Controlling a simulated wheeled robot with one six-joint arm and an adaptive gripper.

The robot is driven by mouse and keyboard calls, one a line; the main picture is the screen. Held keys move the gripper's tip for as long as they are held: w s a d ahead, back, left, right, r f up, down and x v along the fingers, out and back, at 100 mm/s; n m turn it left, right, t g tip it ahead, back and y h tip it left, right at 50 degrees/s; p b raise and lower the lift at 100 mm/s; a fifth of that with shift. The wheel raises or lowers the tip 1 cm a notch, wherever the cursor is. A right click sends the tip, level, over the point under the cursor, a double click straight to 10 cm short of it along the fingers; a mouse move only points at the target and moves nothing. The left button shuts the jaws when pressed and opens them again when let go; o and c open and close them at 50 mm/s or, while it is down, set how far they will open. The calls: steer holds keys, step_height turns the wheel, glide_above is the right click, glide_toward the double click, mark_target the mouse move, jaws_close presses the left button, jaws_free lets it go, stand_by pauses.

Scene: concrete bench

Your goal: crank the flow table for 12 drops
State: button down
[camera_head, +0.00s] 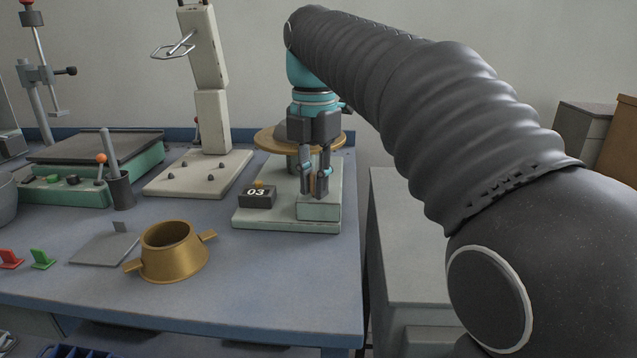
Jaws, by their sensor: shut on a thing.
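The flow table stands at the bench's back right, with a round brass-coloured top (268,143) on a pale base (265,219). A dark counter box (257,196) on the base reads 03. My gripper (315,190) points down in front of the round top, over the right part of the base. Its fingers are shut on the crank handle (322,182), of which only a small brownish part shows between them. The rest of the crank is hidden behind the fingers. A brass cone mould (170,262) with two side lugs stands upright, apart, at the front.
A green-sided scale (75,185), a dark cup (122,190) with a tool and a tall pale stand (211,120) are to the left. A flat grey plate (100,248), a red clip (10,259) and a green clip (42,260) lie in front. Bare blue bench (290,285) lies before the flow table.

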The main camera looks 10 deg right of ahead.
steer(key=shift+w+a, duration=0.75)
steer(key=shift+a, duration=0.1)
steer(key=shift+w+a, duration=0.25)
steer(key=shift+w, duration=0.95)
steer(key=shift+w+d, duration=0.2)
steer(key=shift+w, duration=0.3)
steer(key=shift+w+d, duration=0.2)
steer(key=shift+w, duration=0.3)
steer(key=shift+w+d, duration=0.45)
steer(key=shift+d, duration=0.2)
steer(key=shift+w+d+f, duration=0.1)
steer(key=shift+w+d, duration=0.05)
steer(key=shift+d, duration=1.2)
